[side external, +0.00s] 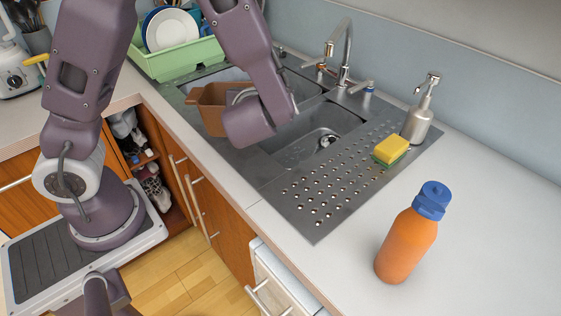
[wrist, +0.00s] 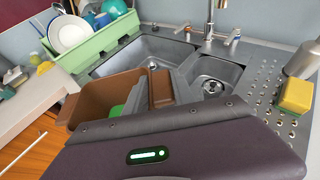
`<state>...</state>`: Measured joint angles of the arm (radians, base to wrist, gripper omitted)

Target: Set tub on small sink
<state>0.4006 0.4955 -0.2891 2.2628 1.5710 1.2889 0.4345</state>
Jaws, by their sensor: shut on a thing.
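The brown tub (side external: 206,112) is held at the front of the sink unit, toward the large basin side. In the wrist view the tub (wrist: 97,100) is open at the top, with something green (wrist: 117,110) inside it. My gripper (side external: 240,97) is shut on the tub's right-hand wall; in the wrist view its fingers (wrist: 165,88) pinch that wall. The small sink (side external: 318,132) lies to the right of the tub and looks empty; it also shows in the wrist view (wrist: 218,70). My gripper hides part of the tub, and I cannot tell its exact height.
The large sink (wrist: 150,55) lies behind the tub. A faucet (side external: 345,55) rises at the back. A green dish rack (side external: 180,60) with plates stands at left. A yellow sponge (side external: 391,149), a soap dispenser (side external: 418,122) and an orange bottle (side external: 406,245) stand at right.

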